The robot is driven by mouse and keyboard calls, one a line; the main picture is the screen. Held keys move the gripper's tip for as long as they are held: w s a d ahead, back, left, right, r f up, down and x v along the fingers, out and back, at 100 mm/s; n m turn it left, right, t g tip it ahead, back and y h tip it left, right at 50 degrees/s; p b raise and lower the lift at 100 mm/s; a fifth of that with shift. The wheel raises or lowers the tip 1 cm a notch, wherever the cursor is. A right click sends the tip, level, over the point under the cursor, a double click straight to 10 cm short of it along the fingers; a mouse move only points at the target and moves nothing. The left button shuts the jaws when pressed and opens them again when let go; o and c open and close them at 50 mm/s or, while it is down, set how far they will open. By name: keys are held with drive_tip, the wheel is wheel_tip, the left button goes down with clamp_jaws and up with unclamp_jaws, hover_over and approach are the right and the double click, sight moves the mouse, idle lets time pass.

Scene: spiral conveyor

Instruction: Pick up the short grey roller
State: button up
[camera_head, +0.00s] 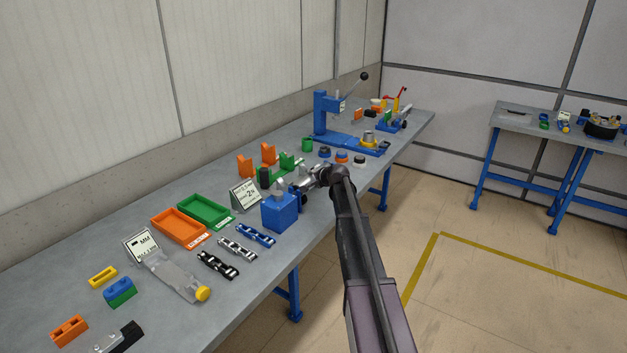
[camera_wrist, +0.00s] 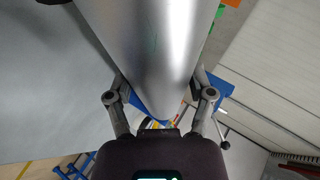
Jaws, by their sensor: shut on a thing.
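The short grey roller (camera_wrist: 150,45) fills the upper middle of the wrist view as a smooth, shiny metal-grey shape between the two fingers. My gripper (camera_wrist: 162,88) is shut on it. In the head view my gripper (camera_head: 304,187) is over the grey workbench (camera_head: 190,187), beside a blue block (camera_head: 280,212). A small light-grey piece at the gripper's far end, above the blue block, looks like the roller (camera_head: 281,186). The arm hides part of the gripper, and I cannot tell whether the roller touches the block.
Green (camera_head: 205,210) and orange (camera_head: 179,228) trays, a sign (camera_head: 245,195) and chain pieces (camera_head: 238,249) lie left of the gripper. Orange and green holders (camera_head: 268,153) stand behind. A blue press (camera_head: 322,113) stands farther along the bench. The floor to the right is clear.

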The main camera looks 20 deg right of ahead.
drive_tip(key=shift+r, duration=0.15)
wheel_tip(320, 180, up, 10)
drive_tip(key=p, duration=0.9)
drive_tip(key=shift+f+p, duration=0.2)
drive_tip(key=shift+p, duration=0.2)
drive_tip(key=shift+s, duration=0.1)
idle(0.7)
